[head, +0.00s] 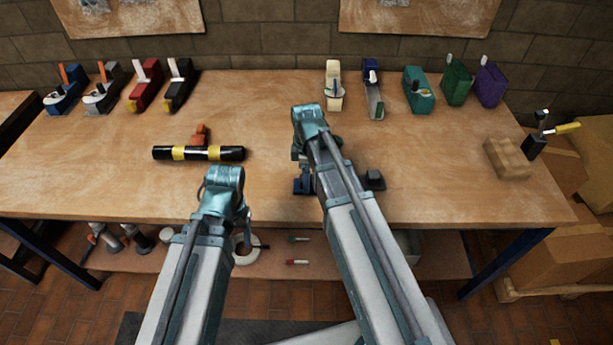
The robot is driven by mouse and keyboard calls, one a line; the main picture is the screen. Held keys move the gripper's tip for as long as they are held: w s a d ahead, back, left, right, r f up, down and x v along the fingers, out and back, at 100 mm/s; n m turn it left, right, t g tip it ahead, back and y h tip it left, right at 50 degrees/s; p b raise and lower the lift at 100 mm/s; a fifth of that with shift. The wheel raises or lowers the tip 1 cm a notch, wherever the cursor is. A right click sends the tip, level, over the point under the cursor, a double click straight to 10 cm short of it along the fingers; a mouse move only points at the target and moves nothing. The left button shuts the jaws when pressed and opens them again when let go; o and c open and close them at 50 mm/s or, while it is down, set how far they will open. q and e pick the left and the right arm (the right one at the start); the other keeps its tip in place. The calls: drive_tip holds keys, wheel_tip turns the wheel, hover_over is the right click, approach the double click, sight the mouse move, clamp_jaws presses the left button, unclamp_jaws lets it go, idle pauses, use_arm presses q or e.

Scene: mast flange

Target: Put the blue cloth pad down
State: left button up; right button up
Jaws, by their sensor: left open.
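A small dark blue piece (303,187), which looks like the blue cloth pad, shows at the front middle of the workbench (450,185), beside my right arm. My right gripper (302,172) points down right above it. It is small and partly covered by my own arm, so I cannot tell whether its jaws hold the pad or only touch it. My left gripper (246,238) hangs in front of the bench's front edge, left of the pad. It is open and apart from the pad, and my arm partly hides it.
A black tube with yellow bands (228,153) lies left of centre. A small dark block (375,180) stands right of my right arm. A tan block (508,158) is at the right end. Several plane-like tools line the back edge. The right-centre bench top is clear.

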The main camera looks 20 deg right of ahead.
wheel_tip(320, 180, up, 12)
drive_tip(key=p, duration=1.1)
drive_tip(key=s+a+m+h, duration=0.1)
drive_tip(key=s+a+m, duration=0.9)
drive_tip(key=s, duration=0.5)
drive_tip(key=shift+a+f+m, duration=0.15)
drive_tip(key=shift+a+m, duration=0.15)
drive_tip(key=shift+m, duration=0.2)
